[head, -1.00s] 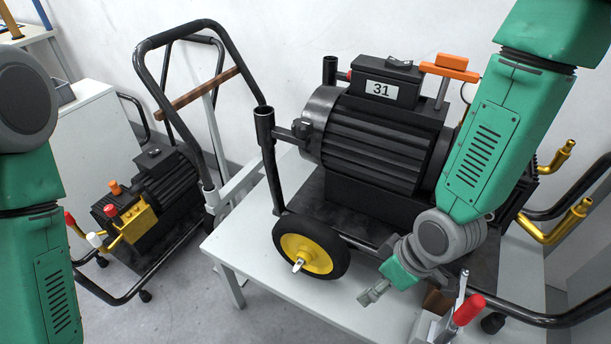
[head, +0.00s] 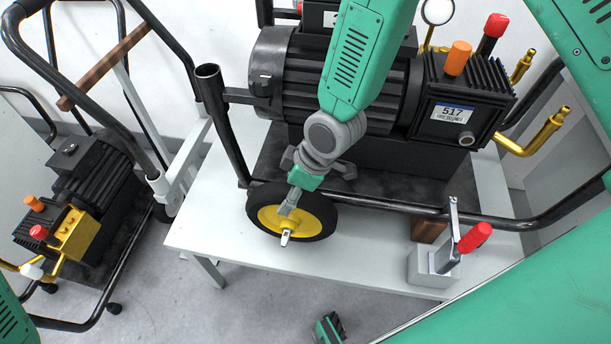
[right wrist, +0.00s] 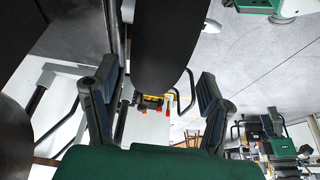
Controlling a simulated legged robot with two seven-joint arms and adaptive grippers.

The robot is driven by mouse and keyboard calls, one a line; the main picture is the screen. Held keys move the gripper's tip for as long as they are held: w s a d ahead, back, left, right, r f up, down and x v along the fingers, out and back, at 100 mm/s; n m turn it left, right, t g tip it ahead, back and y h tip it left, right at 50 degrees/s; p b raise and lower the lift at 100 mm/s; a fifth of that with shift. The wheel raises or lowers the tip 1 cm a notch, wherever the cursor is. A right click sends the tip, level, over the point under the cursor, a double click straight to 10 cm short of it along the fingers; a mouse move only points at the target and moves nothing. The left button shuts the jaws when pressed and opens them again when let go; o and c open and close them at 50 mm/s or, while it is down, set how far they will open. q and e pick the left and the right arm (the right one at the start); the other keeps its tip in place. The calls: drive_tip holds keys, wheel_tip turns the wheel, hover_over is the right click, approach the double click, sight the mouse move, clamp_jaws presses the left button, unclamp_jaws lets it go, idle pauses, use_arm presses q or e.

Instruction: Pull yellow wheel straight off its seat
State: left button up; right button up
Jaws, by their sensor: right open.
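The yellow wheel (head: 293,218), with a black tyre and a metal pin at its hub, is at the cart's front, by the table edge. My right gripper (head: 289,203) reaches it from above, in front of its upper part. In the right wrist view the fingers (right wrist: 158,82) are spread apart, with the dark tyre (right wrist: 171,40) between them and no clear contact. The hub and seat are not visible there.
The black motor (head: 370,85) stands on the cart behind the wheel. A red-handled clamp (head: 447,255) is on the white table (head: 215,215) to the right. Another cart with a yellow-fronted pump (head: 78,230) stands at left.

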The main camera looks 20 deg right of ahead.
sight(286, 220)
drive_tip(key=x, duration=0.3)
drive_tip(key=shift+a+f, duration=0.1)
drive_tip(key=shift+a, duration=0.15)
drive_tip(key=shift+w+d+f+b, duration=0.2)
drive_tip(key=shift+d+f+b, duration=0.2)
drive_tip(key=shift+d+f, duration=0.55)
drive_tip(key=shift+f, duration=0.15)
drive_tip(key=shift+a, duration=0.65)
drive_tip(key=shift+c, duration=0.8)
drive_tip(key=shift+w+a, duration=0.15)
drive_tip(key=shift+a, duration=0.15)
drive_tip(key=c, duration=0.7)
drive_tip(key=shift+a, duration=0.1)
drive_tip(key=c, duration=0.6)
clamp_jaws()
drive_tip(key=shift+d, duration=0.45)
drive_tip(key=shift+s+d, duration=0.1)
drive_tip(key=shift+s, duration=0.3)
drive_tip(key=shift+s+a+p, duration=0.35)
drive_tip(key=shift+s+a, duration=0.45)
drive_tip(key=shift+s, duration=0.1)
use_arm(q)
drive_tip(key=shift+d+f, duration=0.1)
drive_tip(key=shift+f, duration=0.15)
